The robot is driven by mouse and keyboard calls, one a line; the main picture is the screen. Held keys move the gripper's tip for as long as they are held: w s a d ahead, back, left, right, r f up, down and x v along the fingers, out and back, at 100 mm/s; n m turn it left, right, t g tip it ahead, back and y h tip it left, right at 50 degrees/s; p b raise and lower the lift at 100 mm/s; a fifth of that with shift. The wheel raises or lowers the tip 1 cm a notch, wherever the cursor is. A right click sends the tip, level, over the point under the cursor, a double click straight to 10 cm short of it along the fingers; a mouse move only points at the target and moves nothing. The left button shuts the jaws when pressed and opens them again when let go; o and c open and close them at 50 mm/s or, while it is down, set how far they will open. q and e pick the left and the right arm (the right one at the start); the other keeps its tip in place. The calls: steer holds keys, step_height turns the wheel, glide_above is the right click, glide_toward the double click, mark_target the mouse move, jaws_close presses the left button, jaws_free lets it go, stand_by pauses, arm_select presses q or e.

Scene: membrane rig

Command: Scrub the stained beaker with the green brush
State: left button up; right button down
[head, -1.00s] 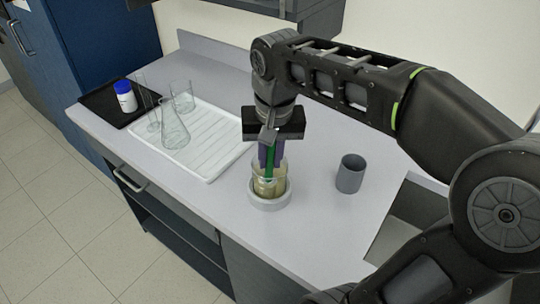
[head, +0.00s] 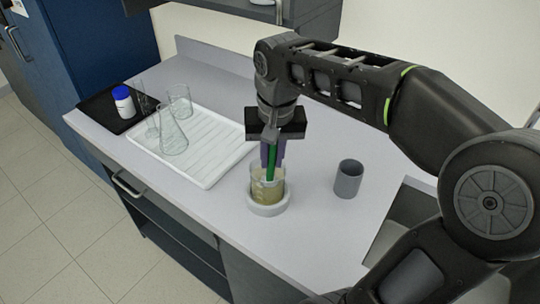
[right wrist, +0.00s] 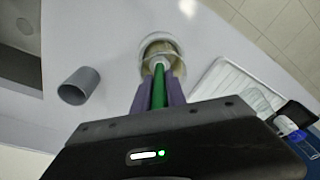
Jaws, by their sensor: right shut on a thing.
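The stained beaker (head: 268,188) is clear glass with a yellowish-brown stain. It stands upright in a round white holder (head: 268,209) on the counter. My right gripper (head: 272,160) is above the beaker, pointing down, with its purple fingers shut on the green brush (head: 270,172). The brush's lower end is inside the beaker. In the right wrist view the green handle (right wrist: 158,88) runs between the fingers toward the beaker mouth (right wrist: 160,50). The brush head is largely hidden in the beaker. My left gripper is not in view.
A grey cup (head: 348,179) stands right of the beaker. A white ribbed drying tray (head: 208,160) holds glassware, including a conical flask (head: 172,135). A white bottle with blue cap (head: 123,102) stands on a black mat (head: 98,104). A sink edge is at right.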

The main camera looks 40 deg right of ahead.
steer(key=shift+s+d, duration=0.15)
steer(key=shift+s, duration=0.05)
steer(key=r+p, duration=0.3)
steer(key=r, duration=0.1)
steer(key=shift+s+d, duration=0.35)
steer(key=shift+s, duration=0.05)
stand_by(0.4)
step_height(320, 180, down, 4)
steer(key=b, duration=0.3)
stand_by(0.5)
steer(key=shift+w+a, duration=0.1)
